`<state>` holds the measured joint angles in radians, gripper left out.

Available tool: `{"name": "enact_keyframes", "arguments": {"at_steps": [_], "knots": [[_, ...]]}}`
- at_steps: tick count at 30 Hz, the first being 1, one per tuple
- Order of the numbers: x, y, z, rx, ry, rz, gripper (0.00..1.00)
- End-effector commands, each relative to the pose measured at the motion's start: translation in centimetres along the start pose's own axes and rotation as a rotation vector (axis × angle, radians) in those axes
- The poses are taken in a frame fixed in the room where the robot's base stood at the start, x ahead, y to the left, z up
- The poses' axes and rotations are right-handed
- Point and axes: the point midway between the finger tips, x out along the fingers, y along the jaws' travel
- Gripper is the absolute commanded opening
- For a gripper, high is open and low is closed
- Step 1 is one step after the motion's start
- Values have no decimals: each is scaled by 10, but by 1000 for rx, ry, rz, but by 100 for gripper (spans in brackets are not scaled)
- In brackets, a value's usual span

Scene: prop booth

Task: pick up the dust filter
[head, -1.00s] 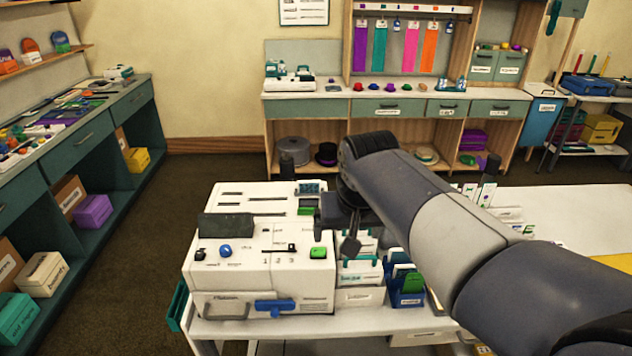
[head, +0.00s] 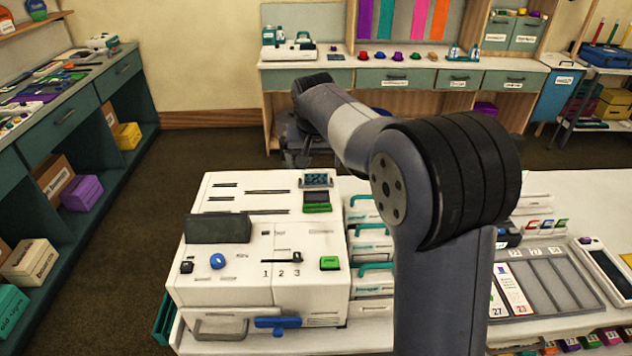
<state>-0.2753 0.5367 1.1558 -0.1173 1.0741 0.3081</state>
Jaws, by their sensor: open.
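No part in view can be told for certain as the dust filter. A white machine (head: 262,280) stands on the near table, with a grey handle and a blue lever on its front. A small dark-blue ribbed piece in a grey frame (head: 317,180) sits at its back right top corner; I cannot tell whether it is the filter. My gripper (head: 298,160) is open and appears empty, beyond the machine's back edge and above that ribbed piece in the picture. Its fingers are small and dark, partly lost against the background.
White boxes with teal handles (head: 372,243) stand close along the machine's right side. A grey slotted tray (head: 545,285) and a white handheld device (head: 608,270) lie further right. My arm hides part of the table. Dark floor (head: 130,235) is clear at left.

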Motion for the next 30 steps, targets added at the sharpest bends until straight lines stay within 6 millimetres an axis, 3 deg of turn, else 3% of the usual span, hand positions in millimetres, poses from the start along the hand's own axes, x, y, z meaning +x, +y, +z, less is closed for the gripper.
{"name": "enact_keyframes", "arguments": {"at_steps": [12, 20, 30], "knots": [[49, 6, 1, 0, 0, 0, 89], [54, 6, 2, 0, 2, 0, 89], [53, 5, 1, 0, 2, -1, 64]]}}
